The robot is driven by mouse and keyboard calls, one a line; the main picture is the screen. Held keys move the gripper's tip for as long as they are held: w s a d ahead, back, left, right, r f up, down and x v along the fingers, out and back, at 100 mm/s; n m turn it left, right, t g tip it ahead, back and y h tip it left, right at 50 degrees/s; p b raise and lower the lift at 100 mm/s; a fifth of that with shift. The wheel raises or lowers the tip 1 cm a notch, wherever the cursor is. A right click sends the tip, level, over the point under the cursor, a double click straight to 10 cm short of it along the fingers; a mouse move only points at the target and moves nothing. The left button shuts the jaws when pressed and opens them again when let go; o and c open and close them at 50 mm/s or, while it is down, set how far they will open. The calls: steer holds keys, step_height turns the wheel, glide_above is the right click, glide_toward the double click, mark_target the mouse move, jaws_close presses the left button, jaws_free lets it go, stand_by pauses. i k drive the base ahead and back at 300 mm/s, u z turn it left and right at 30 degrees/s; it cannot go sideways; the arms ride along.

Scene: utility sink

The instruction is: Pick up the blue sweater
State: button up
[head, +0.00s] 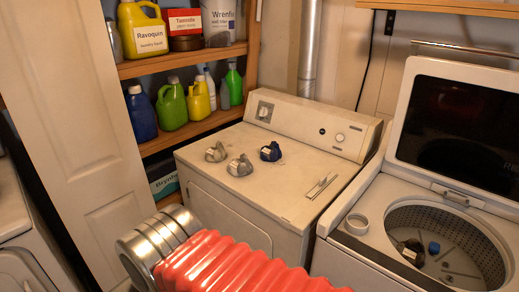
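A small dark blue bundle (271,152) with a pale patch lies on top of the white dryer (262,190), near its back panel. It may be the blue sweater, but it is too small to tell for sure. A smaller blue thing (434,247) is inside the open washer drum, and I cannot tell what it is. My gripper is not in view.
Two grey-beige bundles (216,152) (240,166) lie left of the blue one. A flat pale item (321,186) lies to the right. The open washer (350,255) holds a dark bundle (411,251). Shelves (180,136) with bottles stand behind left.

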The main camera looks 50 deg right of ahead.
mark_target(272, 154)
steer(key=z, duration=0.45)
steer(key=i, duration=1.1)
steer(key=z, duration=0.65)
